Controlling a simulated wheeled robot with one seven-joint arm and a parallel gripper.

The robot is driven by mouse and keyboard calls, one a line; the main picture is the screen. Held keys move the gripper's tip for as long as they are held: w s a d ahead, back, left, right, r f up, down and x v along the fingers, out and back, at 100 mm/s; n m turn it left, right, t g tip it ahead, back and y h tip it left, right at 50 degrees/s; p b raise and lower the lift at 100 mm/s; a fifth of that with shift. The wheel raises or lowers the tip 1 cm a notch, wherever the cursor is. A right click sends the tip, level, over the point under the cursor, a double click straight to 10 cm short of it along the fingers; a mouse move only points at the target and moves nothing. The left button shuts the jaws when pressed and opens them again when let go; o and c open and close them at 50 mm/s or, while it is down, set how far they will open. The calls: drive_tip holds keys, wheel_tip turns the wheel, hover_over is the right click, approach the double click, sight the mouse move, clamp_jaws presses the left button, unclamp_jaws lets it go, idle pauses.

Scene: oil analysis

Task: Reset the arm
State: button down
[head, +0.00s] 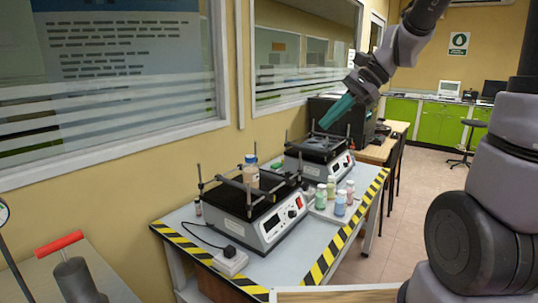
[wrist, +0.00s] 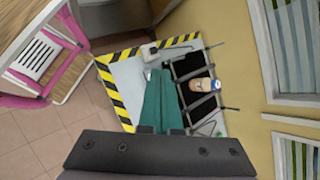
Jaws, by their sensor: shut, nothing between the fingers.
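My gripper (head: 323,124) is raised in the air above the far end of the lab table, its teal fingers together and pointing down to the left. In the wrist view the teal fingers (wrist: 160,75) lie side by side with nothing between them. My arm reaches in from the upper right of the head view. Below and to the left, a brown bottle with a blue cap (head: 250,170) stands on the near shaker (head: 265,231). The bottle also shows in the wrist view (wrist: 203,85), apart from the fingers.
A second shaker (head: 322,184) stands at the table's far end. Several small capped bottles (head: 340,203) stand beside the shakers. The table edge (head: 328,254) has yellow-black tape. A windowed wall (head: 250,122) runs along the left. A pink-framed chair (wrist: 40,60) shows in the wrist view.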

drive_tip(key=s+d+r+n+t+h, duration=0.6)
drive_tip(key=s+d+n, duration=0.1)
drive_tip(key=s+d, duration=0.3)
drive_tip(key=shift+s, duration=0.4)
